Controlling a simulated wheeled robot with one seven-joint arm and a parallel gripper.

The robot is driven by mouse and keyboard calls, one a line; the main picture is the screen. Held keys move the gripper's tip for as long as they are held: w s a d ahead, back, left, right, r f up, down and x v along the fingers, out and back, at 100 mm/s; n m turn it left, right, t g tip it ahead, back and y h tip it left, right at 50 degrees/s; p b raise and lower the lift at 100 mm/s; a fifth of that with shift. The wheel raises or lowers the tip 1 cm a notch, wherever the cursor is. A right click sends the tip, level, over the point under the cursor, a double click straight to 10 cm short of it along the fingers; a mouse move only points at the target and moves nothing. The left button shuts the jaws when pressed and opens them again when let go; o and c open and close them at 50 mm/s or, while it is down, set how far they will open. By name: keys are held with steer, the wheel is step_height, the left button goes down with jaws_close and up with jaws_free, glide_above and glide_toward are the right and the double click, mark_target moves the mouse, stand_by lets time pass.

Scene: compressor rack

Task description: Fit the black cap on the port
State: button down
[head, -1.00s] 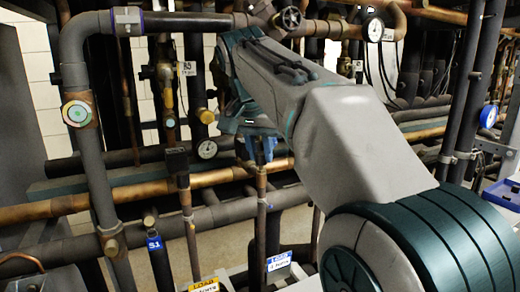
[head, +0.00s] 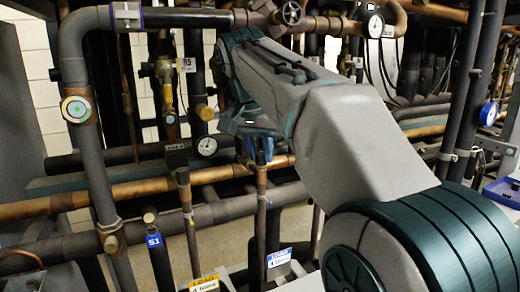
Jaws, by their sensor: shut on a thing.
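My gripper (head: 259,152) is at the far end of my arm, left of the picture's middle, pointing down. Its fingers are small and dark blue here, and they are shut. The black cap cannot be made out; the fingers and wrist hide what is between them. A thin upright copper pipe (head: 261,190) stands directly below the fingertips, and its top end, likely the port, meets them in the picture. I cannot tell whether the fingers or the cap touch it.
A similar upright pipe with a dark block on top (head: 176,155) stands to the left. A round gauge (head: 206,145) sits between it and my gripper. A horizontal copper pipe (head: 130,192) runs behind. A blue tray (head: 505,192) is at the right.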

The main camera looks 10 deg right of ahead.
steer(key=c, duration=1.2)
jaws_free()
steer(key=p+v, duration=0.2)
steer(key=v, duration=1.2)
steer(key=shift+f, duration=0.1)
